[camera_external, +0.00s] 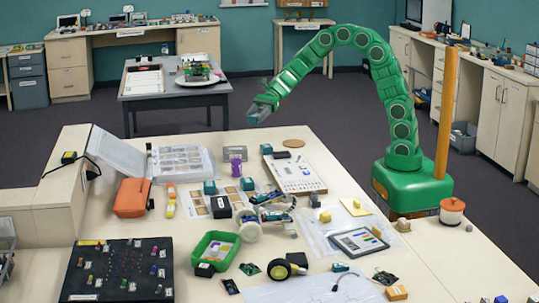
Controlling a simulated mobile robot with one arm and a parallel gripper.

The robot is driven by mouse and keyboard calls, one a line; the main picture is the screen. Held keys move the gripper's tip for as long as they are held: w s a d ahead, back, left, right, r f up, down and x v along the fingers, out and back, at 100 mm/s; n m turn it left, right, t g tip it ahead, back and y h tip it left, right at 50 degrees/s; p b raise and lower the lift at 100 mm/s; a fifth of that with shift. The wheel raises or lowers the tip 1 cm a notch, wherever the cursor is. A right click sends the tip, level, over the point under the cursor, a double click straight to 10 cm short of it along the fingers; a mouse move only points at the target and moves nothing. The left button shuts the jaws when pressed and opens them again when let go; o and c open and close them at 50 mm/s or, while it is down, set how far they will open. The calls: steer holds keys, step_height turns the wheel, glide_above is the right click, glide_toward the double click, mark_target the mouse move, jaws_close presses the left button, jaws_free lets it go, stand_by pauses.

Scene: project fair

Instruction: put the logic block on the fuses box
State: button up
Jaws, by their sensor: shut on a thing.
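My gripper (262,111) hangs from the green arm above the far edge of the large table, at the picture's centre. I cannot read any label naming the fuses box. An open clear-lidded compartment box (184,163) stands on the table, below and left of my gripper. A green open tray (215,250) lies nearer the camera. My gripper is apart from both.
The large table (420,255) is crowded. An orange case (132,198), a purple can (236,166), a white panel (294,174), a wheeled model (266,215), a tablet (359,242) and a black component board (118,270) lie on it. A grey table (140,83) stands behind.

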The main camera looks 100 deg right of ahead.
glide_above(236, 148)
steer(key=f, duration=0.4)
steer(key=s+f, duration=0.1)
steer(key=f, duration=0.1)
steer(key=shift+f, duration=0.25)
steer(key=shift+w+f, duration=0.55)
steer(key=shift+f, duration=1.5)
steer(key=shift+f, duration=0.1)
steer(key=o, duration=1)
steer(key=shift+o, duration=0.2)
